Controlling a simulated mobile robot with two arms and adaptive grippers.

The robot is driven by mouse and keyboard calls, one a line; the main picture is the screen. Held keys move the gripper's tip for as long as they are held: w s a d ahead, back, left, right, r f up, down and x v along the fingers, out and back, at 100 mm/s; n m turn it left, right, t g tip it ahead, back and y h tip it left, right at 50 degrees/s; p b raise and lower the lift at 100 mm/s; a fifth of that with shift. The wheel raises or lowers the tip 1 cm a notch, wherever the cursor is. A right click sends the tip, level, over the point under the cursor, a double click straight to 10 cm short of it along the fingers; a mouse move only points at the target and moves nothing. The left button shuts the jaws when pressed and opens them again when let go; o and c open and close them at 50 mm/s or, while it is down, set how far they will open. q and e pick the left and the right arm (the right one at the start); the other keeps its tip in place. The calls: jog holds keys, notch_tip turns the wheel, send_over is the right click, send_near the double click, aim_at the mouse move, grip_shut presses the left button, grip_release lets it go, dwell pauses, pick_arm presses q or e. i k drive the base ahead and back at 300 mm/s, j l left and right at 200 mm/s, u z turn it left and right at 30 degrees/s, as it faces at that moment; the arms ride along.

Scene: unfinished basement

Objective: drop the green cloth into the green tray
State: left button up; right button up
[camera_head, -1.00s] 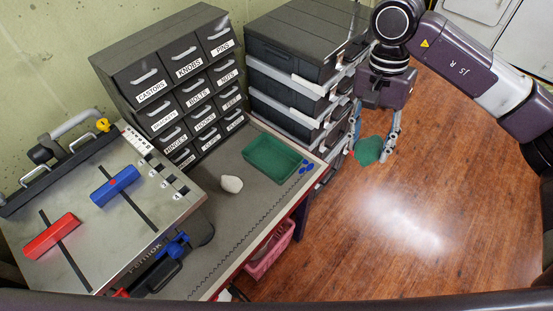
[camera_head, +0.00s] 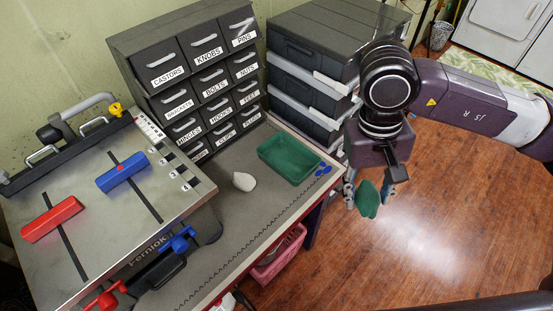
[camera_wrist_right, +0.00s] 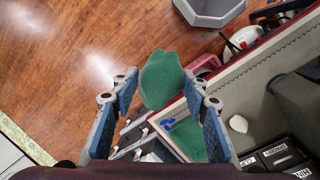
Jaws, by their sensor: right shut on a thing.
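The green cloth (camera_head: 368,201) hangs between the fingers of my right gripper (camera_head: 369,190), over the wooden floor and right of the workbench in the head view. In the right wrist view the cloth (camera_wrist_right: 160,82) is bunched between the two fingers of the gripper (camera_wrist_right: 162,92). The green tray (camera_head: 288,160) lies on the workbench top, left of the gripper and apart from the cloth. The tray (camera_wrist_right: 190,142) also shows partly in the wrist view, below the cloth. My left gripper is not in view.
A white lump (camera_head: 244,181) and small blue pieces (camera_head: 323,169) lie near the tray on the workbench (camera_head: 235,215). Labelled drawers (camera_head: 198,77) and a dark drawer stack (camera_head: 305,80) stand behind. A pink basket (camera_head: 277,258) sits below. The floor at right is clear.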

aim_at(292, 161)
jog(key=l+u, duration=0.1)
jog(key=u, duration=0.35)
jog(key=i+l+u, duration=0.1)
jog(key=u, duration=0.35)
jog(key=l+u, duration=0.1)
jog(key=u, duration=0.35)
jog(key=i+l, duration=0.1)
jog(key=l, duration=0.7)
jog(key=i+l, duration=0.1)
jog(key=l, duration=0.75)
